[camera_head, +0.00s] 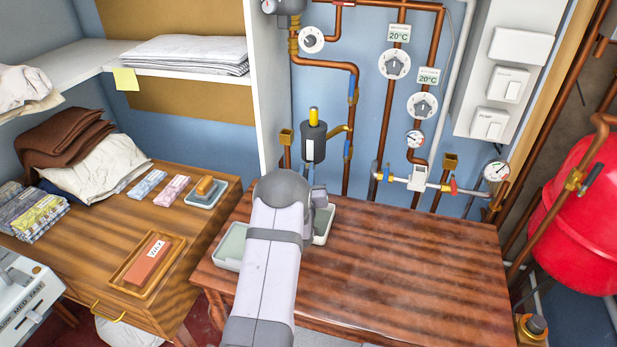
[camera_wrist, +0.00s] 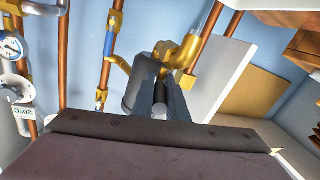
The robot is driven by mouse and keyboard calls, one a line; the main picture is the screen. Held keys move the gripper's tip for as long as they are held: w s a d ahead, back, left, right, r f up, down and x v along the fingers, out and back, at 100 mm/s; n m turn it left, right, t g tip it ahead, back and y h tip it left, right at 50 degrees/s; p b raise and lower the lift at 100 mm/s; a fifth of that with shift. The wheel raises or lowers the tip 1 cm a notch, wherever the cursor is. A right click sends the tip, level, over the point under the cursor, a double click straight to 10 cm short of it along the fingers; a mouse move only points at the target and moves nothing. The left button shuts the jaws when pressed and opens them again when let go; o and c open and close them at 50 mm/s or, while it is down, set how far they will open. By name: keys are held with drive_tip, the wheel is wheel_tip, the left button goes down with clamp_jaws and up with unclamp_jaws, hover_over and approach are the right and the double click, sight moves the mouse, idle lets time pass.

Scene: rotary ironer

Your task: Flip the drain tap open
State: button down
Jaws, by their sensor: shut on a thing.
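A black canister (camera_head: 313,143) with a yellow top and brass side fitting hangs on the blue wall, above the back of the wooden table. My gripper (camera_head: 316,190) is just below it, partly hidden by my arm. In the wrist view the dark fingers of my gripper (camera_wrist: 160,96) are shut on a small grey part at the canister (camera_wrist: 136,92)'s lower end. This part looks like the drain tap (camera_wrist: 160,110); its lever position cannot be told. A shallow grey-green tray (camera_head: 229,252) lies on the table below, partly covered by my arm.
Copper pipes (camera_head: 353,100) with dials, gauges and small coloured levers run close on the right of the canister. A white shelf side panel (camera_head: 268,90) stands close on its left. The wooden table (camera_head: 420,265) is clear on the right. A red tank (camera_head: 580,225) is at far right.

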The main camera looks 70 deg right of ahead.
drive_tip(key=shift+w+f+m+g+b, duration=0.15)
drive_tip(key=shift+m+g+b, duration=0.45)
drive_tip(key=shift+g, duration=0.3)
drive_tip(key=shift+w+m+g+b, duration=0.15)
drive_tip(key=shift+m+g+b, duration=0.4)
drive_tip(key=shift+g, duration=0.35)
drive_tip(key=shift+m+g, duration=0.25)
drive_tip(key=shift+g, duration=0.15)
drive_tip(key=c, duration=2)
unclamp_jaws()
drive_tip(key=shift+a, duration=0.1)
drive_tip(key=shift+a+b, duration=0.9)
drive_tip(key=shift+a, duration=2.7)
drive_tip(key=shift+r, duration=0.25)
